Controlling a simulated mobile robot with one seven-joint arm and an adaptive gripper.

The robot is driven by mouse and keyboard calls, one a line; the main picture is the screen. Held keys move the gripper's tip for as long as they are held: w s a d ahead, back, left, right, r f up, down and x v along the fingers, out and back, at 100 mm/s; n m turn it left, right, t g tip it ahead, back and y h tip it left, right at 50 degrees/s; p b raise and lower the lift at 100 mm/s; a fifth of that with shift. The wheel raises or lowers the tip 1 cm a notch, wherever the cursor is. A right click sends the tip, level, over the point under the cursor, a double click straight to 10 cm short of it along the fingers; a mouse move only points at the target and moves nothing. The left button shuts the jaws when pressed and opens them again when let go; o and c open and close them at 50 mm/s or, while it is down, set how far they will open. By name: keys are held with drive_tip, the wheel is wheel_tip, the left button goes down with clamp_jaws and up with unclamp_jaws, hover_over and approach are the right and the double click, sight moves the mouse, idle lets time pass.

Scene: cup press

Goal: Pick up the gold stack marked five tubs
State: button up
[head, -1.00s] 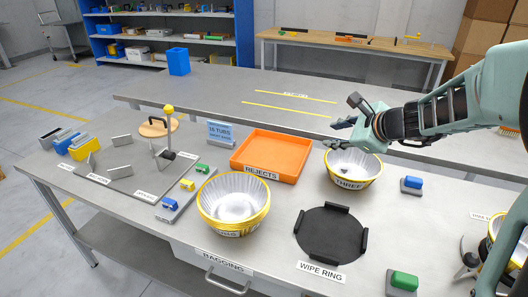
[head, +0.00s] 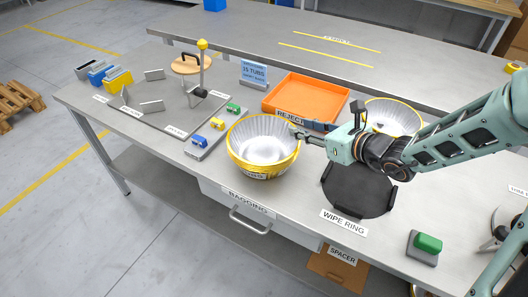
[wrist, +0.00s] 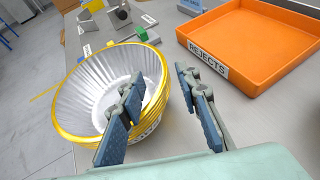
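The gold-rimmed stack of silver fluted tubs (head: 262,150) stands upright on the near table, left of my arm. Its front label is too small to read surely. It also shows in the wrist view (wrist: 85,95). My gripper (head: 306,136) is at the stack's right rim. In the wrist view my gripper (wrist: 158,76) is open and empty, with the left finger over the rim and the right finger outside it. I cannot tell whether either finger touches the tubs. A second gold-rimmed stack (head: 392,112) stands behind my arm, partly hidden.
The orange rejects tray (head: 330,93) lies behind the stack. A board with small blocks and an upright gold-knobbed post (head: 203,62) stands left. The black wipe ring pad (head: 345,195) and a green button (head: 428,243) are at right.

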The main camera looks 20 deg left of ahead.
sight(291, 124)
drive_tip(key=b+x, duration=0.1)
drive_tip(key=x, duration=0.4)
drive_tip(key=shift+w+f, duration=0.1)
drive_tip(key=shift+c, duration=0.4)
clamp_jaws()
